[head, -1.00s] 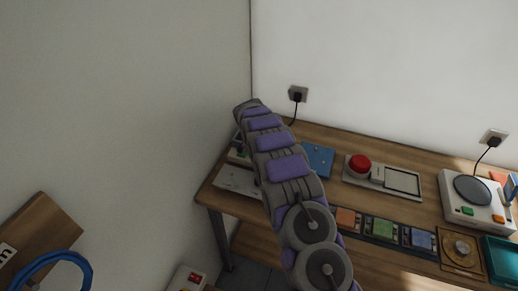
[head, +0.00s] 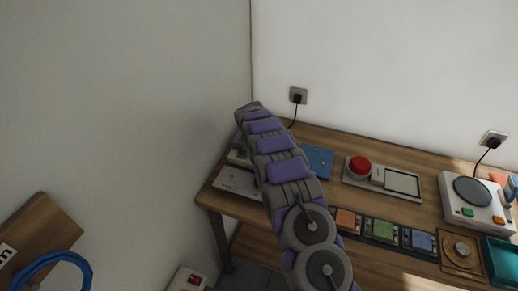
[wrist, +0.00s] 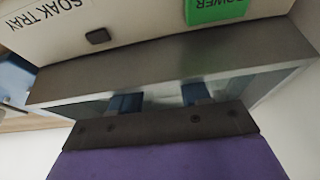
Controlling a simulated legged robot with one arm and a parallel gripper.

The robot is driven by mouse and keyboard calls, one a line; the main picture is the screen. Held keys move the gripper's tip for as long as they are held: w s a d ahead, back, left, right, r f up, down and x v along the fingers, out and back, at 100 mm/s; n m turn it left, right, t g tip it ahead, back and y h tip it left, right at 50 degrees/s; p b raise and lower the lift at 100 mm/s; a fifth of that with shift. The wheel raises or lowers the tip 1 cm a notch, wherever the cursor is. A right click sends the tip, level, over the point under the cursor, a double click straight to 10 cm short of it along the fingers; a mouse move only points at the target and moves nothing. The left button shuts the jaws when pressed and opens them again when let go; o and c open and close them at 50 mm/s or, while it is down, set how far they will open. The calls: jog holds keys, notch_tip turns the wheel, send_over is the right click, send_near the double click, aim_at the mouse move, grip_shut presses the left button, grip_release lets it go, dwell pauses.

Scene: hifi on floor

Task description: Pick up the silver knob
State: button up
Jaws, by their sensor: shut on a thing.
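In the wrist view my gripper (wrist: 160,98) shows two blue fingers below a wide grey metallic piece (wrist: 175,70) with a pale, glassy underside. The gripper is shut on this piece; its full shape is cut off, and I cannot tell whether it is the silver knob. In the head view my arm reaches over the table's left end and hides the gripper. A small round metallic knob (head: 461,247) sits on a brass-coloured disc on a wooden plate at the right, well away from my arm.
A white box (wrist: 145,22) labelled SOAK TRAY, with a green POWER label (wrist: 215,9), is close to the gripper. The wooden table (head: 330,138) also holds a red button (head: 360,165), coloured blocks (head: 383,229), a white device (head: 477,212) and a teal tray (head: 500,262).

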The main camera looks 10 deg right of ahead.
notch_tip(320, 180, up, 10)
jog(key=p, duration=0.1)
jog(key=shift+p, duration=0.4)
